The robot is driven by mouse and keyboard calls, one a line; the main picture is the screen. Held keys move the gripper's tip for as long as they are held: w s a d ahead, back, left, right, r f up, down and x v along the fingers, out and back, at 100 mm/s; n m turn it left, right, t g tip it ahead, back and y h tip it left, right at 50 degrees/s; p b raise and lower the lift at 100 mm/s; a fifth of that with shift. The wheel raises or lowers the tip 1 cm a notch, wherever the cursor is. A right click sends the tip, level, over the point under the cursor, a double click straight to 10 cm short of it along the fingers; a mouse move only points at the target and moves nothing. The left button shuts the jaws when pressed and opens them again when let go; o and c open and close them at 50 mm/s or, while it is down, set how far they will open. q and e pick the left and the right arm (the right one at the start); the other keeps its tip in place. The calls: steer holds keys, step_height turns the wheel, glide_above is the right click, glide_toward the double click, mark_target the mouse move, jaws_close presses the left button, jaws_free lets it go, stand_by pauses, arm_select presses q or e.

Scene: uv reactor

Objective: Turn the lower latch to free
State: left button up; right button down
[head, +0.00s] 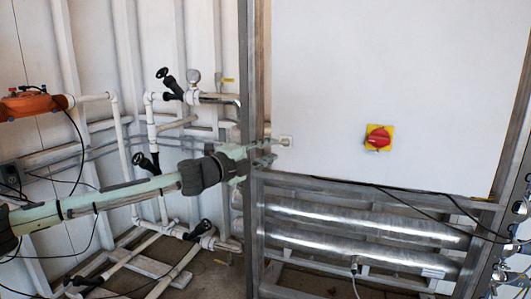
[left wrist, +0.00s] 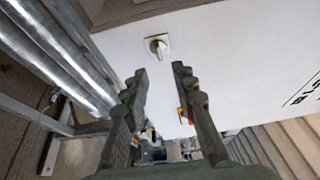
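The lower latch (head: 286,141) is a small pale fitting on the white cabinet panel, near its lower left edge. The latch lies roughly in line with the gap. I cannot tell whether a fingertip touches it. My right gripper is not in view.
A red rotary switch on a yellow plate (head: 378,138) sits on the panel to the right. A grey upright post (head: 250,100) stands beside the left arm. Shiny metal tubes (head: 370,226) run below the panel. White pipes with black valve handles (head: 170,82) fill the left side.

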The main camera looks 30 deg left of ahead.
arm_select(q)
steer(key=shift+s, duration=0.65)
steer(key=s+f+n+g+y, duration=0.2)
steer(key=s+f+n, duration=0.15)
steer(key=f, duration=0.95)
steer(key=s+d+f+n+g+y, duration=0.15)
steer(key=f+n, duration=0.25)
steer(key=f, duration=0.8)
steer(key=s+a+f+n+g+y, duration=0.1)
steer(key=s+f+n+g+y, duration=0.2)
steer(key=f, duration=1)
steer(key=s+d+f+n+g, duration=0.2)
steer(key=s+d+f+g, duration=0.1)
steer(key=s+f, duration=0.6)
steer(key=s+d+f+n+g+h, duration=0.1)
steer(key=s+d+f+n+g, duration=0.2)
steer(key=s+f, duration=0.6)
steer(key=s+d+f+n+g+h, duration=0.1)
steer(key=s+d+f+n+g, duration=0.1)
steer(key=s+d+f, duration=0.5)
steer(key=s+f+g, duration=0.1)
steer(key=s+f, duration=0.1)
steer(key=s, duration=0.4)
steer(key=shift+s, duration=0.2)
